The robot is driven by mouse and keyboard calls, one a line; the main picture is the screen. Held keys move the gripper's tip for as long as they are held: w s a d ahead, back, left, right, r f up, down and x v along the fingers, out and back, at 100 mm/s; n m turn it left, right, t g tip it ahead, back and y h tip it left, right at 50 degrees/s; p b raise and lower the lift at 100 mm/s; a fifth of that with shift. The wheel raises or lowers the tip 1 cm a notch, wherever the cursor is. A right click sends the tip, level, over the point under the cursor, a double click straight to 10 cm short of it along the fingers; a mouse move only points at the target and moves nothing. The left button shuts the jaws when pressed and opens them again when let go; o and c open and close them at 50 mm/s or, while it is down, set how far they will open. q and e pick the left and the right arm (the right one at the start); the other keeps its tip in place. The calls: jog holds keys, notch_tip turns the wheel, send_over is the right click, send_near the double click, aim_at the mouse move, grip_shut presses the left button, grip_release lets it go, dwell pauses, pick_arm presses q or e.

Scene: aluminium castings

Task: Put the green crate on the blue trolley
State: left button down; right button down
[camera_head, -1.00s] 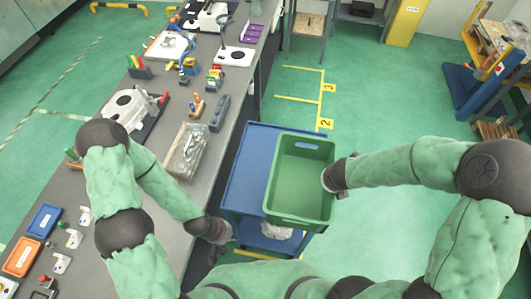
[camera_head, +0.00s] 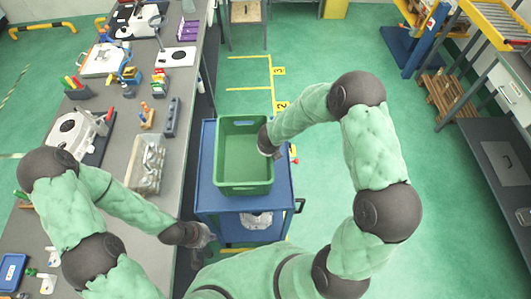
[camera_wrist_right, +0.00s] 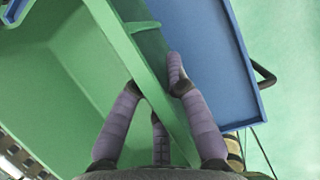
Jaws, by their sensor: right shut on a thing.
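The green crate (camera_head: 243,186) is empty and upright over the top of the blue trolley (camera_head: 206,170) in the head view. Its outline lies mostly within the trolley top, with blue showing at the left, front and right. I cannot tell whether its base touches the top. My right gripper (camera_head: 270,146) is at the crate's right wall. In the right wrist view its purple fingers (camera_wrist_right: 155,85) straddle the green wall (camera_wrist_right: 140,72), shut on it, with the blue top (camera_wrist_right: 205,45) beyond. My left gripper (camera_head: 207,236) hangs near the trolley's front left corner; its fingers are unclear.
A grey workbench (camera_head: 180,95) with tools and castings runs along the trolley's left side. A pale object (camera_head: 256,219) sits on the trolley's lower shelf. Green floor is open to the right. A blue stand (camera_head: 412,45) and a grey table (camera_head: 500,160) stand farther right.

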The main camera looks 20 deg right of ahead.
jog(key=shift+w+a+f, duration=0.3)
jog(key=shift+w+f, duration=0.35)
jog(key=shift+f, duration=0.2)
jog(key=shift+f+b, duration=0.35)
jog(key=shift+f, duration=1.15)
jog(key=c, duration=1.2)
grip_release()
jog(key=shift+c, duration=0.2)
jog(key=shift+s, duration=0.1)
jog(key=shift+r, duration=0.3)
jog(key=p+v, duration=0.2)
jog(key=v, duration=0.9)
jog(key=shift+s+r, duration=0.25)
